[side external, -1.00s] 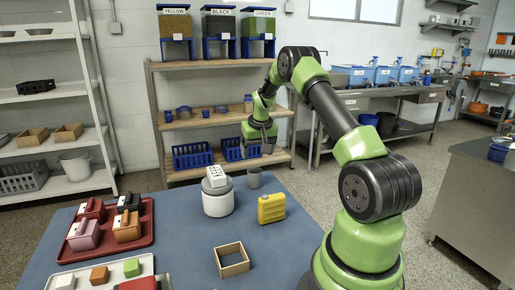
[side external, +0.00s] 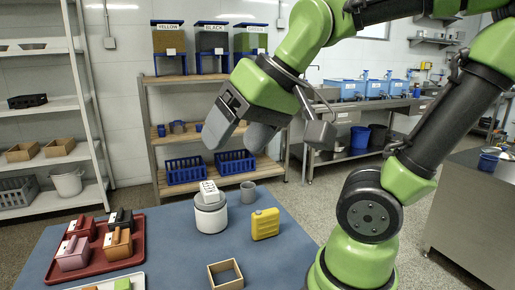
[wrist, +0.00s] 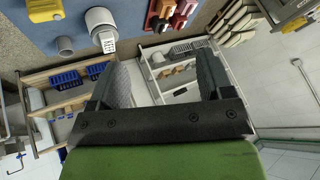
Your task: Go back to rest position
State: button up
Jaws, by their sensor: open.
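My gripper (side external: 246,128) is raised in the air above the back right of the blue table (side external: 278,262) in the side external view. Its two grey fingers are spread with nothing between them. In the wrist view my gripper (wrist: 165,85) also shows open and empty, with the shelves beyond it. The white and grey mill (side external: 210,212) stands upright on the table, below and left of the gripper and apart from it. It also shows in the wrist view (wrist: 101,24).
A grey cup (side external: 248,192), a yellow canister (side external: 265,224) and an open wooden frame (side external: 226,275) are on the table. A red tray (side external: 134,252) with several coloured blocks is at left. A wooden shelf (side external: 160,143) with blue crates stands behind. The air around the gripper looks free.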

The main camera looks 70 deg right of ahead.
jog(key=shift+n+y, duration=0.3)
jog(key=shift+y, duration=0.1)
jog(key=s, duration=0.1)
jog(key=s+a, duration=0.1)
jog(key=s+a+f, duration=0.1)
jog(key=shift+s, duration=0.3)
dwell(0.6)
